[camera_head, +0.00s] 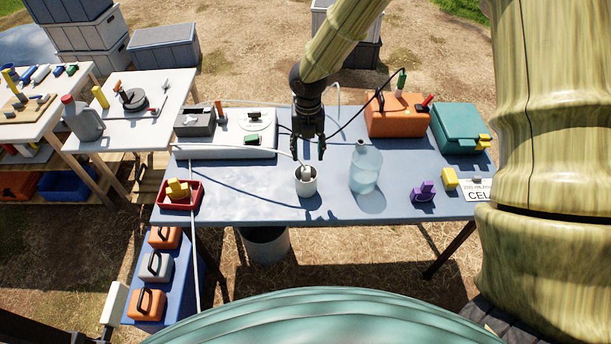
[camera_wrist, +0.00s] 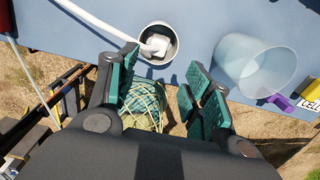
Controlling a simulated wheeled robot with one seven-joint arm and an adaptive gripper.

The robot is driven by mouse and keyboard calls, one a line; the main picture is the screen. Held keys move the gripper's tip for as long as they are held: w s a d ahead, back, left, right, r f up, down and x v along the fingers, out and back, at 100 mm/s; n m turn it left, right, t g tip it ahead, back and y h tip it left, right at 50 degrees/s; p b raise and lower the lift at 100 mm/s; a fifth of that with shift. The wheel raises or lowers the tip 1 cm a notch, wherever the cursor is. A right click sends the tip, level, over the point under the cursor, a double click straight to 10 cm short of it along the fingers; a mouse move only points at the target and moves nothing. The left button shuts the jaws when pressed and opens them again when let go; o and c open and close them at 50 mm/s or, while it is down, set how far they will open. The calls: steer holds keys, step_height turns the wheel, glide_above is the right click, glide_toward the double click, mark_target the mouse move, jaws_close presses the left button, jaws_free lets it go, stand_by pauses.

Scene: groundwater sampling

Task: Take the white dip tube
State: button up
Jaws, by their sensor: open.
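The white dip tube (camera_wrist: 98,22) runs in from the upper left of the wrist view and ends in a thicker white end piece inside a white cup (camera_wrist: 143,35). In the head view the cup (camera_head: 306,188) stands upright near the front middle of the blue table, and the thin tube (camera_head: 284,152) arcs into it from the left. My gripper (camera_head: 309,156) points down just above and behind the cup. In the wrist view my gripper (camera_wrist: 162,72) is open with nothing between its fingers, and the end piece lies beyond the fingertips. Contact with the tube does not show.
A clear bottle (camera_head: 365,170) stands close to the right of the cup. A red tray (camera_head: 187,204) with yellow items lies at the left. Behind are a white-topped device (camera_head: 245,122) and an orange case (camera_head: 398,117). A purple item (camera_head: 423,192) lies at the right.

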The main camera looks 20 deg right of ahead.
mark_target(306, 169)
steer(key=shift+f+p, duration=0.3)
steer(key=shift+f, duration=1.6)
steer(key=shift+w+a+f+p, duration=0.1)
steer(key=shift+w+f+p, duration=0.1)
steer(key=shift+f+p, duration=0.6)
steer(key=shift+w+a+f+p, duration=0.1)
steer(key=shift+w+f+p, duration=0.15)
steer(key=shift+f, duration=1.55)
steer(key=c, duration=1.1)
